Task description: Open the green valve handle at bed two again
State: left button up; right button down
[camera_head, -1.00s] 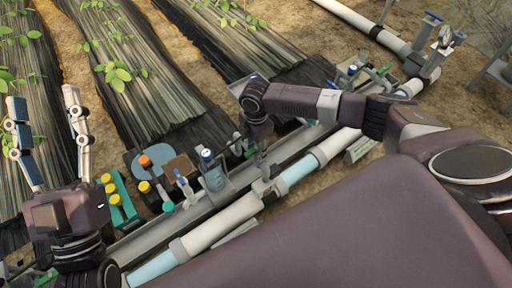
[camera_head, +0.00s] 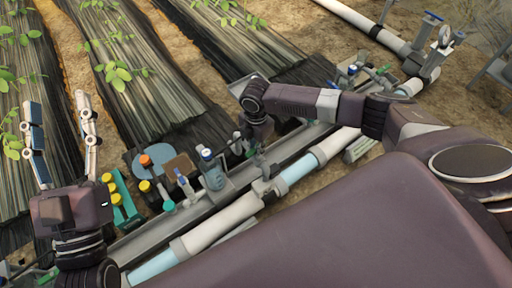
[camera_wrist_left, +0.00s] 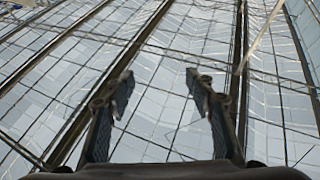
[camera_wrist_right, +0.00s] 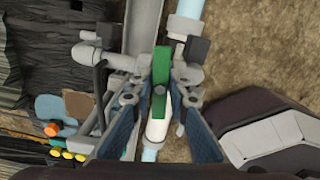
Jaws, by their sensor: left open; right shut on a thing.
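My left gripper (camera_head: 58,108) is open and empty, raised at the left with fingers pointing up. Its two spread fingers also show in the left wrist view (camera_wrist_left: 158,88).
A white and light-blue pipe (camera_head: 225,217) runs diagonally along the skid. Black-covered beds (camera_head: 150,90) with plants lie behind. The left wrist view shows roof panes (camera_wrist_left: 160,40).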

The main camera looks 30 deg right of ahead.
jog(key=n+p, duration=0.1)
jog(key=n, duration=0.7)
jog(key=shift+n, duration=0.4)
jog(key=n, duration=0.3)
jog(key=shift+n, duration=0.4)
jog(key=n, duration=0.2)
jog(key=shift+n, duration=0.4)
pick_arm(q)
notch_tip(320, 180, down, 6)
jog(key=w+g+y, duration=0.1)
jog(key=w+g, duration=0.1)
jog(key=g, duration=0.1)
jog(key=shift+a+f, duration=0.15)
jog(key=shift+f, duration=0.1)
pick_arm(e)
jog(key=shift+n, duration=1.1)
pick_arm(q)
jog(key=shift+w, duration=0.1)
pick_arm(e)
jog(key=c, duration=1.8)
grip_release()
